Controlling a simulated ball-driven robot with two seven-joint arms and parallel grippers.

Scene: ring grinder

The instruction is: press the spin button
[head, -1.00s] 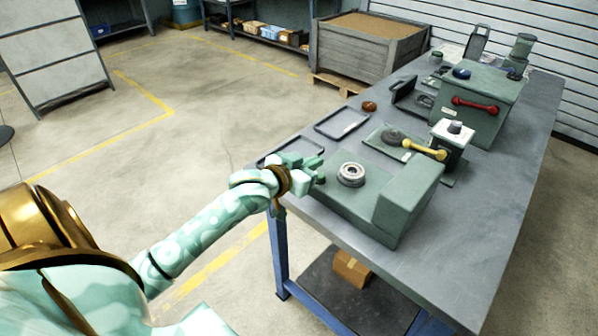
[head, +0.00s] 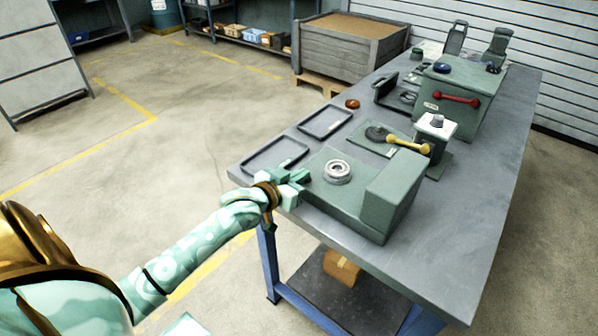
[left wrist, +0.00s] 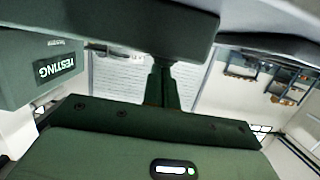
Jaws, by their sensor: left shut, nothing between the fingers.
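My left gripper (head: 298,182) is at the left end of a green machine (head: 342,205) near the table's front. A grey ring-shaped part (head: 338,172) sits on its top, and a raised block stands at its right end. The gripper's fingers (left wrist: 163,85) look shut and empty in the left wrist view. They are close to the machine's left edge; I cannot tell whether they touch it. I cannot make out which control is the spin button. A dark blue dome (head: 442,67) tops a green box with a red handle farther back. My right gripper is not in view.
Two flat trays (head: 326,122) and a small brown knob (head: 352,104) lie along the table's left edge. A white-topped unit with a yellow handle (head: 408,144) stands behind the machine. A box marked TESTING (left wrist: 55,68) appears upside down in the left wrist view.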

